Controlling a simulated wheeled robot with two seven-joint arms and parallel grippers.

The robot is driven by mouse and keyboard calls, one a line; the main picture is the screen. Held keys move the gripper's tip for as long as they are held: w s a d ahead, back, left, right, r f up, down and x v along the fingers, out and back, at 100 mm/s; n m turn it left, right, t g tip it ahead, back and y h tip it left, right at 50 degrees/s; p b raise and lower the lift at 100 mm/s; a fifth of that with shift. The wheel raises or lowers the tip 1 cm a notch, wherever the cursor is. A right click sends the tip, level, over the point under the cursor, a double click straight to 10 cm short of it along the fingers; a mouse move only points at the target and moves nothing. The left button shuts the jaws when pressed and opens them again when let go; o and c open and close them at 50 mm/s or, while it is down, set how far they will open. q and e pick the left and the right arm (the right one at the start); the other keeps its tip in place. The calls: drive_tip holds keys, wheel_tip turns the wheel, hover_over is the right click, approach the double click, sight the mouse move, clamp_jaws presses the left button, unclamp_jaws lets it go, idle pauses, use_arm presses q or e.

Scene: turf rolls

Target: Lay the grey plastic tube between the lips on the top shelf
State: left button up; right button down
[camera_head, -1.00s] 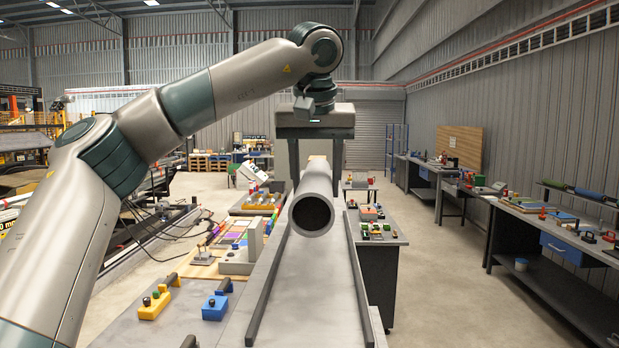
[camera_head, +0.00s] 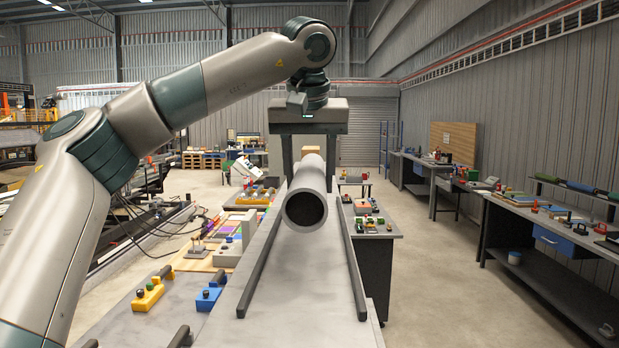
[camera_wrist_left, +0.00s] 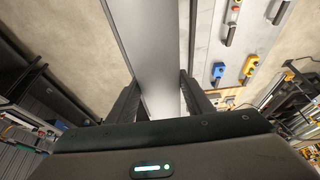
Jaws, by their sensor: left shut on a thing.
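The grey plastic tube (camera_head: 305,210) points its open near end at me in the head view. It lies lengthwise over the grey top shelf (camera_head: 300,290), between two dark lips, left (camera_head: 261,265) and right (camera_head: 355,265). I cannot tell whether it touches the shelf or hangs above it. My left gripper (camera_head: 309,158) reaches down from above and is shut on the tube farther back. In the wrist view a smooth grey band, seemingly the tube (camera_wrist_left: 152,45), runs between the fingers (camera_wrist_left: 160,95). My right gripper is not in view.
A lower bench left of the shelf holds yellow (camera_head: 148,297) and blue (camera_head: 208,299) boxes and several small parts. A dark-sided table (camera_head: 375,265) stands right of the shelf. The aisle floor (camera_head: 440,280) farther right is clear, with workbenches (camera_head: 555,240) along the wall.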

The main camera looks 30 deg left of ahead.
use_arm(q)
wheel_tip(320, 180, down, 3)
drive_tip(key=b, duration=0.2)
drive_tip(key=shift+a+f+b, duration=0.1)
drive_tip(key=shift+f+b, duration=0.1)
drive_tip(key=shift+b, duration=0.15)
drive_tip(key=shift+f+b, duration=0.35)
drive_tip(key=shift+f, duration=0.65)
drive_tip(key=o, duration=1.3)
drive_tip(key=shift+v, duration=0.8)
drive_tip(key=v, duration=1.5)
drive_tip(key=shift+r, duration=0.4)
